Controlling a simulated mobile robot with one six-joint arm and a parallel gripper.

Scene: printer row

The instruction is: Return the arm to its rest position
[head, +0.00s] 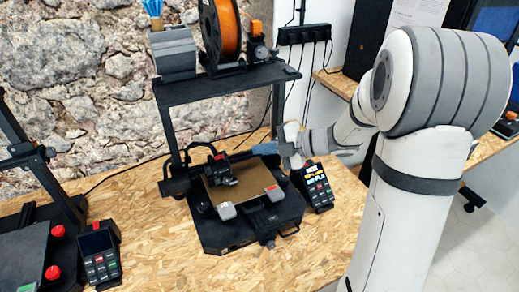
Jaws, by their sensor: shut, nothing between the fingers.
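My arm (415,190) is white and grey and fills the right side of the head view. It stands upright, then bends over and reaches left toward the middle printer. My gripper (266,148) points left, with its fingertips over the right rear of that printer's bed. It is shut and looks empty. The middle printer (232,235) has a black frame and base, a brown plate (247,184) and a print head (219,169) left of my gripper. I cannot tell how far above the plate the fingers are.
A control panel (316,186) stands right of the middle printer, below my wrist. An orange filament spool (228,28) and a grey holder (172,52) sit on its top bar. Another printer (28,255) with a panel (99,257) is at left. The wooden tabletop (155,235) between the printers is clear.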

